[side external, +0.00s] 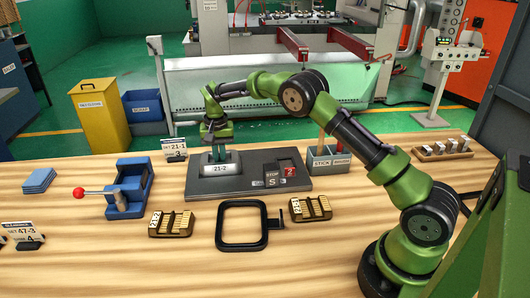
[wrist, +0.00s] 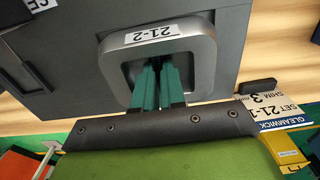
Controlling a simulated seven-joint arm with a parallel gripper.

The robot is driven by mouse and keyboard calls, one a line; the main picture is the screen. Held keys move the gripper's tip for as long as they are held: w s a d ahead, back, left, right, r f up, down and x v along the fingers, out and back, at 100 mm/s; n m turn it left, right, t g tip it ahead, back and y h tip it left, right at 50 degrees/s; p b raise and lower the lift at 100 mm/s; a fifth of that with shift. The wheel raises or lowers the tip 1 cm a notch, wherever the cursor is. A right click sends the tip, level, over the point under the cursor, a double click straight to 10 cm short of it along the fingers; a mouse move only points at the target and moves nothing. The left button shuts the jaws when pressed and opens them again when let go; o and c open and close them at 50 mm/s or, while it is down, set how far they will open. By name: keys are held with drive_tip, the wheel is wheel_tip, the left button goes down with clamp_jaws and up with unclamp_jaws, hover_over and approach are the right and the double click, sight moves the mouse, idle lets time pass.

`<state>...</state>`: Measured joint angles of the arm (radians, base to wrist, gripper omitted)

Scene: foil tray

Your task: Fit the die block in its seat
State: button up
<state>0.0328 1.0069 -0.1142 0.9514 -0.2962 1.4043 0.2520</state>
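A grey rounded-square holder labelled 21-2 (side external: 220,169) stands on the dark base plate (side external: 262,184). In the wrist view its pale rim (wrist: 204,58) surrounds a dark opening. My gripper (side external: 216,146) points down into it; the teal fingertips (wrist: 159,68) are inside the rim, close together with a narrow gap. I cannot tell whether anything is between them. Two brass-coloured ribbed blocks with labels lie on the table, one at left (side external: 172,223) and one at right (side external: 310,208). I cannot tell for sure which piece is the die block.
A black square frame with a tab (side external: 220,240) lies between the blocks. A blue fixture with a red-knobbed lever (side external: 128,196) stands at left. A sign (side external: 174,149) stands behind.

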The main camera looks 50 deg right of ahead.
drive_tip(key=shift+o, duration=0.8)
drive_tip(key=shift+r, duration=0.1)
drive_tip(key=shift+r, duration=2.15)
drive_tip(key=o, duration=0.6)
drive_tip(key=shift+c, duration=0.2)
drive_tip(key=shift+f, duration=0.15)
drive_tip(key=shift+r, duration=2.15)
